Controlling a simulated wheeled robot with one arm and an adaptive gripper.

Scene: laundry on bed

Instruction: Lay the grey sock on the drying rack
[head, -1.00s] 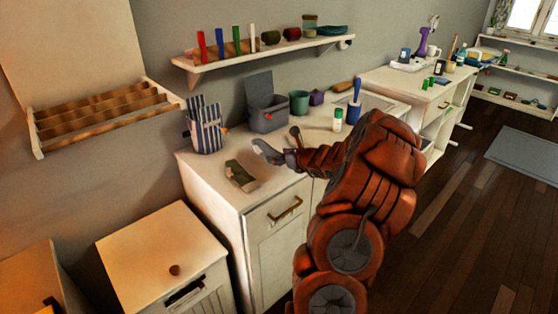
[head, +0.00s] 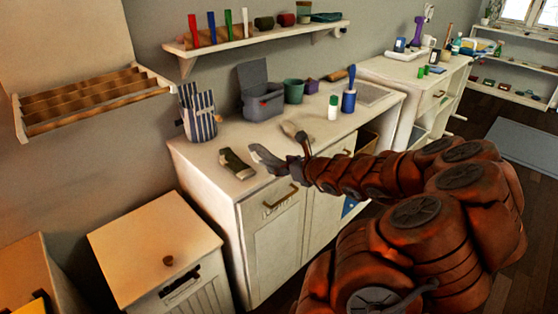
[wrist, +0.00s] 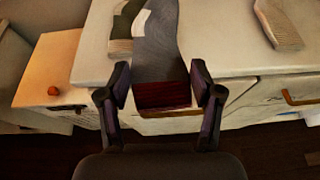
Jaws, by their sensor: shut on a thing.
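My gripper (head: 290,166) is shut on the grey sock (head: 266,158), just above the front edge of the white counter. In the wrist view, the grey sock (wrist: 156,48) extends away from between my fingers (wrist: 160,86), and its dark red end (wrist: 160,95) is at the jaws. The drying rack (head: 92,98) is a pale wall frame with several wooden slats, at the left of the head view. It is apart from the sock and higher than the counter.
A green-grey sock (head: 237,163) lies on the counter (head: 205,158) beside the held one. A white cabinet (head: 150,245) with a knob is below the rack.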

